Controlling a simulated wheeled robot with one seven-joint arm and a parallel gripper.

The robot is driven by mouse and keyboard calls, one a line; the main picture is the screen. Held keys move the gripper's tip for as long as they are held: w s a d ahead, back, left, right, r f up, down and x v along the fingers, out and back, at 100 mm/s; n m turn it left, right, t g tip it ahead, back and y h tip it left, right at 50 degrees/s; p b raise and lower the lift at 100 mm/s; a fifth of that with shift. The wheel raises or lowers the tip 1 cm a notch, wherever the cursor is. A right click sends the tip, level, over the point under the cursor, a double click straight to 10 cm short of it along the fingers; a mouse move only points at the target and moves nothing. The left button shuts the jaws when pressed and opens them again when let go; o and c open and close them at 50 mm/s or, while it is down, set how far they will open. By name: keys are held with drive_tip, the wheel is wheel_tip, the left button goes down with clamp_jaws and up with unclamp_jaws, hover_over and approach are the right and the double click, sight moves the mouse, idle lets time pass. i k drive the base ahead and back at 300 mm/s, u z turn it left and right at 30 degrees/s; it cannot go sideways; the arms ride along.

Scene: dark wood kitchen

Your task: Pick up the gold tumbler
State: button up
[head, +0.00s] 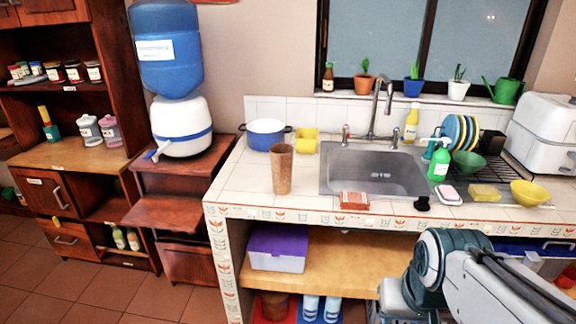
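A tall brown-gold tumbler (282,169) stands upright on the tiled counter (240,190), left of the sink and near the front edge. Its open rim faces up, and nothing touches it. A shorter yellow cup (306,141) stands behind it, near the back wall. My arm comes in at the lower right, in front of the counter and well apart from the tumbler. My gripper itself cannot be made out in this view.
A blue-and-white pot (266,134) sits behind the tumbler. The sink (376,173) lies to its right, with an orange-brown packet (354,200) at the front edge. A green bottle (439,164) and dish rack (490,159) stand farther right. Counter left of the tumbler is clear.

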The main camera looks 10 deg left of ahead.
sight(282, 170)
drive_tip(key=u, duration=0.15)
drive_tip(key=i, duration=0.45)
drive_tip(key=u, duration=0.85)
drive_tip(key=i, duration=0.65)
drive_tip(key=u, duration=0.65)
